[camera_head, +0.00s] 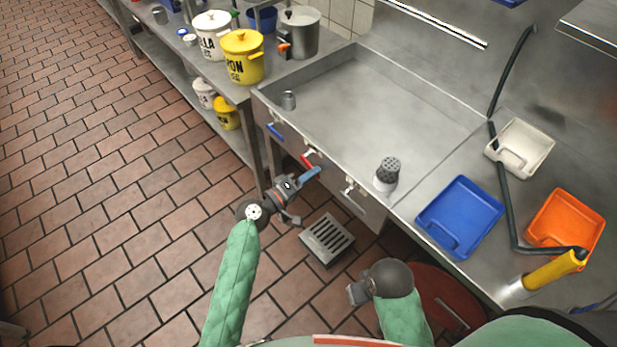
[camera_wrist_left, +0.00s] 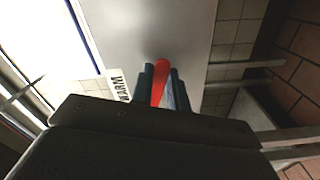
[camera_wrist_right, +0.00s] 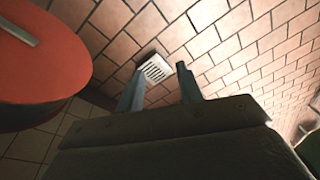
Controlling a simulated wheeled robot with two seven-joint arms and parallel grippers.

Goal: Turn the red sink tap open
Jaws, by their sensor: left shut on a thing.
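The red sink tap (camera_head: 309,158) is on the front panel of the metal sink (camera_head: 268,103). In the left wrist view its red handle (camera_wrist_left: 160,72) stands between the two fingers of my left gripper (camera_wrist_left: 160,82). In the head view my left gripper (camera_head: 308,177) reaches the panel just below the tap and is shut on its handle. The tap's base is largely hidden in the left wrist view. My right gripper (camera_head: 356,293) is low in front of the sink; in the right wrist view its fingers (camera_wrist_right: 160,85) are apart and empty.
A blue tap (camera_head: 275,131) is left of the red one and a metal tap (camera_head: 350,192) right of it. Trays and pots stand on the counters. The tiled floor at left is clear.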

